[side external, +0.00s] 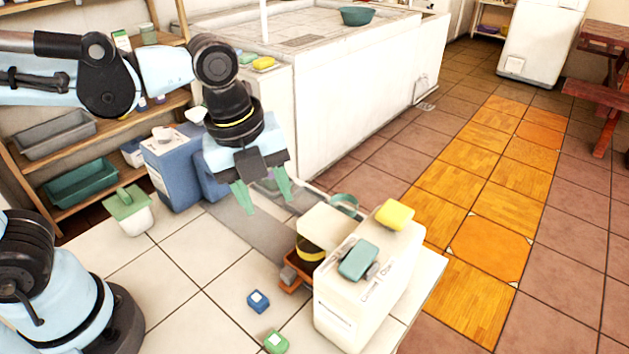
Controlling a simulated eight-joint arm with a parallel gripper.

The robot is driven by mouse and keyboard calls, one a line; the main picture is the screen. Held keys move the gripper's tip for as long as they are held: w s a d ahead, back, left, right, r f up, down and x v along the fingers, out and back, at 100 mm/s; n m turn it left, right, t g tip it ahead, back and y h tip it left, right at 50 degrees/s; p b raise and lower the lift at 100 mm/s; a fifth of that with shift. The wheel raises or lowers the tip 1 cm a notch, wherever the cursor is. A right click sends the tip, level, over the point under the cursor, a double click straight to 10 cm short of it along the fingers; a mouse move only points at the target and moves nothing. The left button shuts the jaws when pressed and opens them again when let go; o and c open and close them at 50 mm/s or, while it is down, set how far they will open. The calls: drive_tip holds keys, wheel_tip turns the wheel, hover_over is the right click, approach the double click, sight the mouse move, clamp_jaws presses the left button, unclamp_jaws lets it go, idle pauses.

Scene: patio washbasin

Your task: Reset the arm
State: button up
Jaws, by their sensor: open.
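My gripper (262,192) hangs from my arm at the left centre of the side external view, with its two green fingers pointing down and spread apart. Nothing shows between the fingers. It is in the air above the tiled floor, left of a white box-shaped container (345,312) and apart from it.
A yellow block (394,215) and a teal block (358,260) lie on the white container. A blue block (258,301) and a green one (276,342) lie on the pale tiles. Blue containers (172,170), a green-lidded pot (127,211) and a shelf stand left. A white basin (345,100) stands behind.

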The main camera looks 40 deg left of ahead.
drive_tip(key=a+f+n+t, duration=0.1)
drive_tip(key=a+n+t, duration=0.4)
drive_tip(key=a+n, duration=0.6)
drive_tip(key=n, duration=1.3)
drive_tip(key=shift+w+n+y, duration=0.3)
drive_tip(key=shift+y, duration=0.1)
